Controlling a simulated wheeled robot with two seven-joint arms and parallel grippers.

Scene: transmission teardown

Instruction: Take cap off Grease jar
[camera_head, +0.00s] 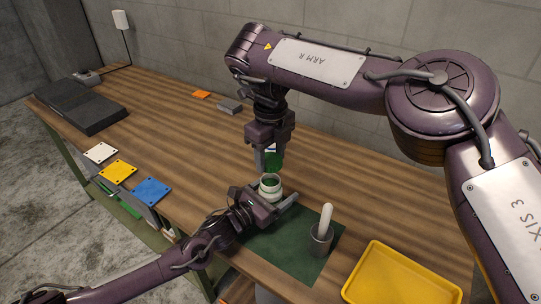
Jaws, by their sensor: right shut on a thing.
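The grease jar (270,183) is a small pale jar standing open on the workbench, at the far edge of the green mat. My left gripper (279,202) is at the jar, with its fingers reaching around the jar's near side; whether they press on it is hard to tell. My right gripper (268,158) points down just above the jar. It is shut on the green cap (275,160), which is held apart from the jar's open mouth. Part of the cap is hidden by the fingers.
A grey cup (320,241) with a white-handled tool stands on the green mat (283,258). A yellow tray (402,276) is at the front right. White, yellow and blue plates (152,191) lie along the left edge. The bench behind the jar is mostly clear.

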